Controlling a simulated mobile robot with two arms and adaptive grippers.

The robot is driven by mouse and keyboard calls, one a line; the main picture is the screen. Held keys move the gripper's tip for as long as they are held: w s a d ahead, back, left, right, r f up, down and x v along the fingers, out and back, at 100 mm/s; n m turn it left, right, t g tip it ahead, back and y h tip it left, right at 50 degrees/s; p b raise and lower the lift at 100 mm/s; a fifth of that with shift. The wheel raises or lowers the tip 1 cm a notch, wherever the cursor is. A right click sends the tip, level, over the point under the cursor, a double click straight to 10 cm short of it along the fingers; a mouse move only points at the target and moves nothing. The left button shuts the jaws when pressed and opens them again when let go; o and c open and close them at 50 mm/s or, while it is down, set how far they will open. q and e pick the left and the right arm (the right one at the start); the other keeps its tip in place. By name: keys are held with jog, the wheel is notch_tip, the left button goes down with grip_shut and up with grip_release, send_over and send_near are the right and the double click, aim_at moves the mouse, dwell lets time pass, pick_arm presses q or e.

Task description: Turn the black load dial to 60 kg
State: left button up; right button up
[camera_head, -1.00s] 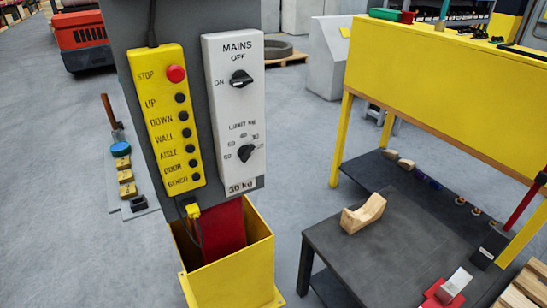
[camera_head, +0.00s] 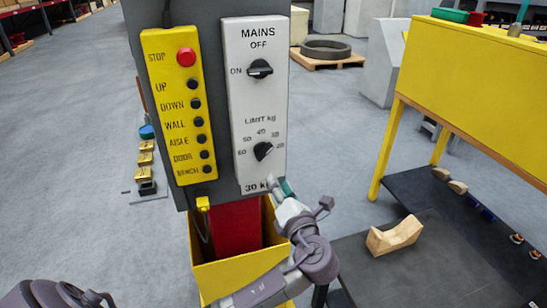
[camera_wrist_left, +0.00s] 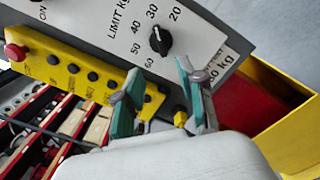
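The black load dial (camera_head: 263,151) sits low on the light grey panel (camera_head: 257,100), under "LIMIT kg" with marks from 20 to 60. In the left wrist view the dial (camera_wrist_left: 160,41) has its white pointer mark towards 30. The label (camera_head: 257,187) below reads 30 kg. My left gripper (camera_head: 280,185) is just below the dial, by the panel's lower edge, and does not touch the dial. In the left wrist view its two green-padded fingers (camera_wrist_left: 159,70) are apart with nothing between them. My right gripper is not in view.
A black mains switch (camera_head: 260,69) is higher on the same panel. A yellow button box (camera_head: 178,105) with a red stop button hangs to the left. A yellow bin (camera_head: 235,275) stands below. A dark table (camera_head: 400,270) with a wooden cradle (camera_head: 394,237) is at the right.

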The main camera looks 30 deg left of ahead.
aim_at(265, 155)
pick_arm(q)
jog(key=p+x, duration=0.1)
jog(key=x, duration=1.1)
jog(key=shift+w+a, duration=0.15)
jog(key=shift+w, duration=0.05)
grip_shut()
